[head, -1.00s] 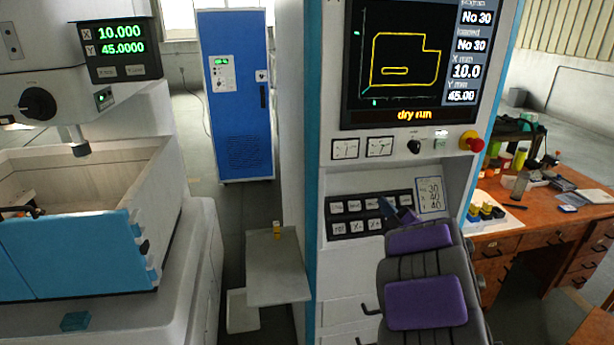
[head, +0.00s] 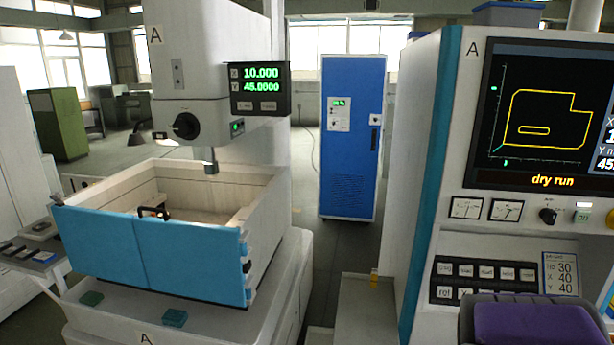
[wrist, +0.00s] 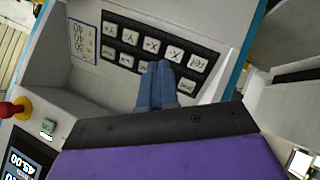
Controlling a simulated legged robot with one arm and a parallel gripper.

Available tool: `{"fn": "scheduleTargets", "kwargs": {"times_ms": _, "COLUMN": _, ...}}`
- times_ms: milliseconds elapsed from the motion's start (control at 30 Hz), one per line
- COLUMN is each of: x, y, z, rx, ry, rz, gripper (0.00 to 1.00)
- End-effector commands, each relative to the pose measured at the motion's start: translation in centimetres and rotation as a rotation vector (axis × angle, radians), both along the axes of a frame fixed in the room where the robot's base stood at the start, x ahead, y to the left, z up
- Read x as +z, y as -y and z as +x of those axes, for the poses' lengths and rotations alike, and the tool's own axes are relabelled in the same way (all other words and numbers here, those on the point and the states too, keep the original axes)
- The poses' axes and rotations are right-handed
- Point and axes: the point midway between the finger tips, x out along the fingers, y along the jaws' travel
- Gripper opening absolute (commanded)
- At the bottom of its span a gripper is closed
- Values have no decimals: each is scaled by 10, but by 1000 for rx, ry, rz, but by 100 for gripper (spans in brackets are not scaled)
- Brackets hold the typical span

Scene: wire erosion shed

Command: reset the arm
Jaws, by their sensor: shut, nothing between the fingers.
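My gripper (wrist: 157,88) shows in the wrist view as two blue fingers shut together, with nothing between them. The fingers overlap the lower row of the button panel (wrist: 151,44), which appears upside down there. I cannot tell whether the fingertips touch it. In the head view, part of my purple-padded arm rises at the bottom right, in front of the control cabinet (head: 413,170). The fingers are out of sight in the head view. The button panel (head: 484,281) shows there above my arm, beside a small card (head: 563,273) with numbers.
The cabinet's screen (head: 545,120) reads "dry run". A machine with a blue-fronted tank (head: 150,255) stands at left, with a readout (head: 261,88) above. A blue cabinet (head: 352,150) stands behind. A small shelf (head: 365,310) juts beside the control cabinet. Floor shows between the machines.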

Motion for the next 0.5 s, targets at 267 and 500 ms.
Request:
{"fn": "scheduleTargets", "kwargs": {"times_ms": 267, "x": -28, "y": -107, "z": -93, "rx": -98, "ry": -274, "rz": 284, "gripper": 0}}
{"fn": "scheduleTargets", "kwargs": {"times_ms": 500, "x": -45, "y": -203, "z": -202, "rx": -116, "ry": -589, "rz": 490, "gripper": 0}}
